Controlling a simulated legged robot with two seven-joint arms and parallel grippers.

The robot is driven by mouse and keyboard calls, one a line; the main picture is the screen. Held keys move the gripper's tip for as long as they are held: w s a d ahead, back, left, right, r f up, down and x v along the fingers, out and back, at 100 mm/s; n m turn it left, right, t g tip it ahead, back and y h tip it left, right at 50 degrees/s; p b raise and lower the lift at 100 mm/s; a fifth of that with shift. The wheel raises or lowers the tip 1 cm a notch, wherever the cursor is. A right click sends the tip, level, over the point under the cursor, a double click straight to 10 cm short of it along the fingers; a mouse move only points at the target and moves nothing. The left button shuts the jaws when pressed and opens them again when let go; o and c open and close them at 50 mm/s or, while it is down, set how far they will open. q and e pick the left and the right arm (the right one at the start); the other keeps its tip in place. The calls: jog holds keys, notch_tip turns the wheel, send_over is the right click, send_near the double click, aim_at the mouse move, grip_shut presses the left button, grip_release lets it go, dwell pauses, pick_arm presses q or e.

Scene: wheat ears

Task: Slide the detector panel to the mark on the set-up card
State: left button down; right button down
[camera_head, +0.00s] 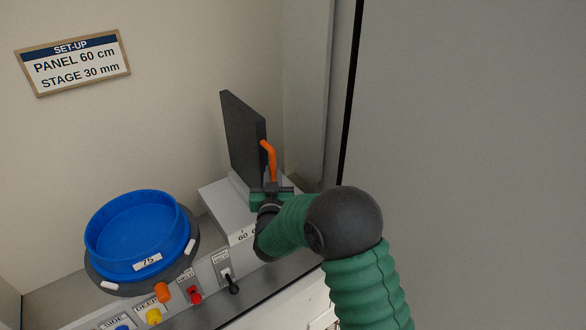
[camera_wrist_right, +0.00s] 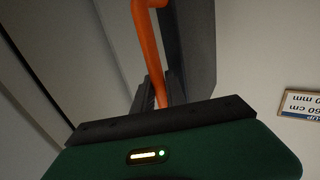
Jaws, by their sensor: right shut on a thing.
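The detector panel (camera_head: 243,135) is a dark upright slab on a pale grey rail block (camera_head: 224,210), right of the blue round stage. An orange handle (camera_head: 268,158) stands on its near side. My right gripper (camera_head: 271,186) is shut on the lower part of this handle. In the right wrist view the orange handle (camera_wrist_right: 147,50) rises from between the dark fingers (camera_wrist_right: 158,92), with the dark panel (camera_wrist_right: 190,45) beside it. The set-up card (camera_head: 73,63) on the wall reads "PANEL 60 cm" and "STAGE 30 mm". A "60" label (camera_head: 243,237) shows on the block's front; my arm hides the marks farther right.
A blue round tray (camera_head: 140,235) labelled 75 sits on a dark turntable at the left. Orange, red and yellow controls (camera_head: 162,292) and a black-handled lever (camera_head: 231,281) line the front. A large grey surface (camera_head: 470,130) fills the right side.

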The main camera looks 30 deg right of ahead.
jog(key=a, duration=1.1)
jog(key=shift+s+f, duration=0.35)
jog(key=shift+s, duration=0.1)
jog(key=c, duration=1.7)
grip_release()
jog(key=shift+o, duration=1.7)
jog(key=shift+w+a+r, duration=0.15)
jog(key=shift+r, duration=0.1)
